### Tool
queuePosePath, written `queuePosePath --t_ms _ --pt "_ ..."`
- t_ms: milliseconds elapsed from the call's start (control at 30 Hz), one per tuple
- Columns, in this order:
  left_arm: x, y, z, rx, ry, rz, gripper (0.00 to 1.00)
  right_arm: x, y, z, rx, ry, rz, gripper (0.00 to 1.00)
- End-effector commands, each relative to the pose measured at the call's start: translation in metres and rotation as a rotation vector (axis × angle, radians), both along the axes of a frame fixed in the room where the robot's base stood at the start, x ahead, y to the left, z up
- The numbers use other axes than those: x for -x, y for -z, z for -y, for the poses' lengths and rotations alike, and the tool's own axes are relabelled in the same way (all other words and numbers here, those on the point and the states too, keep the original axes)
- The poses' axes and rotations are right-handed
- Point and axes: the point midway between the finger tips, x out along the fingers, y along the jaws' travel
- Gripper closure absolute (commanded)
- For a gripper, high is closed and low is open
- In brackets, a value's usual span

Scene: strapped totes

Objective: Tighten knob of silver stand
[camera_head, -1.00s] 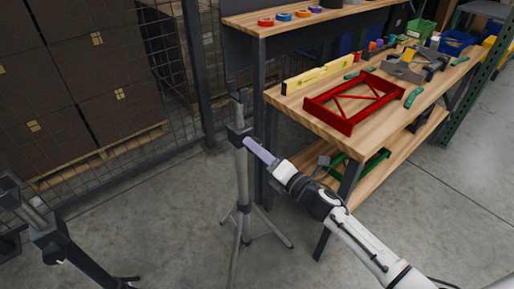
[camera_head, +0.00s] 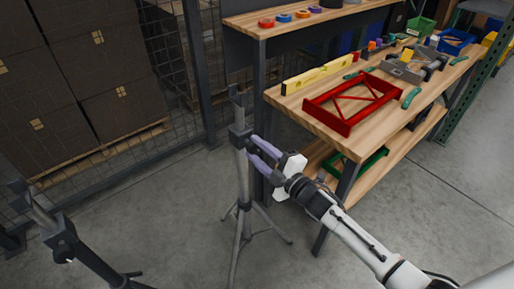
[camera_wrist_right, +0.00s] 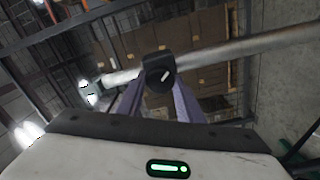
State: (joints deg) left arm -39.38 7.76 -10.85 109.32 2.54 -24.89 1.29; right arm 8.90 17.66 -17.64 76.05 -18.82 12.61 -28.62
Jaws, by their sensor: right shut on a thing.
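The silver stand (camera_head: 242,185) is upright on its tripod legs left of the workbench, with a dark collar on its pole. My right gripper (camera_head: 253,144) reaches it from the right at collar height, its two purple fingers shut on the knob. In the right wrist view the dark round knob (camera_wrist_right: 160,73), with a light mark on its face, sits between the fingertips (camera_wrist_right: 159,88). The silver pole (camera_wrist_right: 250,45) runs across behind it. In the head view the fingers largely hide the knob. My left gripper is not in view.
A workbench (camera_head: 320,119) with a red frame (camera_head: 345,122) and a yellow level (camera_head: 318,75) stands close to the right. A darker stand (camera_head: 62,238) is at lower left. A mesh fence and stacked boxes (camera_head: 80,70) are behind. Concrete floor lies clear around the tripod.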

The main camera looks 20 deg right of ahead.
Motion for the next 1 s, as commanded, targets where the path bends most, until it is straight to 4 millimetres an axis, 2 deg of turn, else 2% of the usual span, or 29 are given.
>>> queuePosePath --t_ms 500,1000 --pt "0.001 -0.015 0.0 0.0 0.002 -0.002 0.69 0.0 -0.001 0.001 -0.409 0.0 -0.151 0.89" --pt "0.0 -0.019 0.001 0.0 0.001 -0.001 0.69 0.0 0.0 0.001 -0.566 0.0 -0.208 0.89"
